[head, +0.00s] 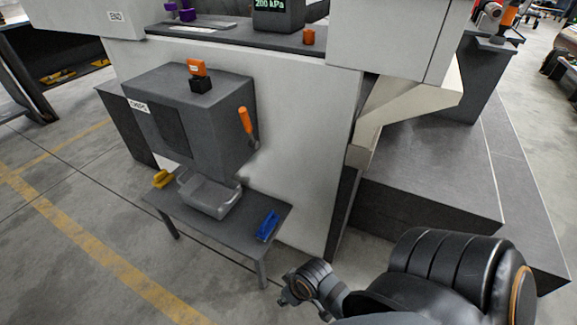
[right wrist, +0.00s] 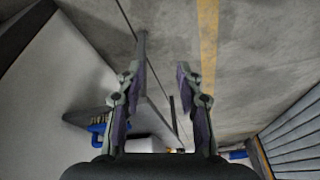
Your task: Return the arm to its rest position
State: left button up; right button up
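My right arm (head: 440,280) comes in from the lower right of the head view, with its wrist low in front of the small table. In the right wrist view my right gripper (right wrist: 159,75) is open, its two fingers apart with nothing between them. The fingers point towards the floor beyond the small table. In the head view the fingers are hard to make out. My left arm and left gripper are not in view.
A small dark table (head: 252,218) holds a grey bin (head: 212,197), a blue brush (head: 267,226) and a yellow object (head: 162,178). Behind it stands a dark box (head: 190,115) with an orange handle (head: 246,120) on a large machine (head: 300,140). Floor at the left is clear.

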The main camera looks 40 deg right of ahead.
pick_arm(q)
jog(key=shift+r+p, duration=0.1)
jog(key=shift+p, duration=0.3)
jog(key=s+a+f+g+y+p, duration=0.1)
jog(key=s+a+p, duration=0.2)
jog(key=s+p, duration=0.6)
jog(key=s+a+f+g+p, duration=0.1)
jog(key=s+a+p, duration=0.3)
jog(key=p, duration=1.7)
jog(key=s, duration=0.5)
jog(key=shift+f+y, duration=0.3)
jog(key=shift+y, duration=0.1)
pick_arm(e)
jog(key=s+d+f+g+h, duration=0.1)
jog(key=s+d, duration=0.2)
jog(key=s, duration=0.6)
jog(key=s+d+f+g, duration=0.1)
jog(key=s+d, duration=0.3)
jog(key=s, duration=0.5)
jog(key=shift+s+f+h, duration=0.15)
jog(key=shift+f+h, duration=0.05)
jog(key=shift+h, duration=0.2)
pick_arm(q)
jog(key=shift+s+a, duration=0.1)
pick_arm(e)
jog(key=shift+d, duration=0.1)
jog(key=shift+m, duration=0.3)
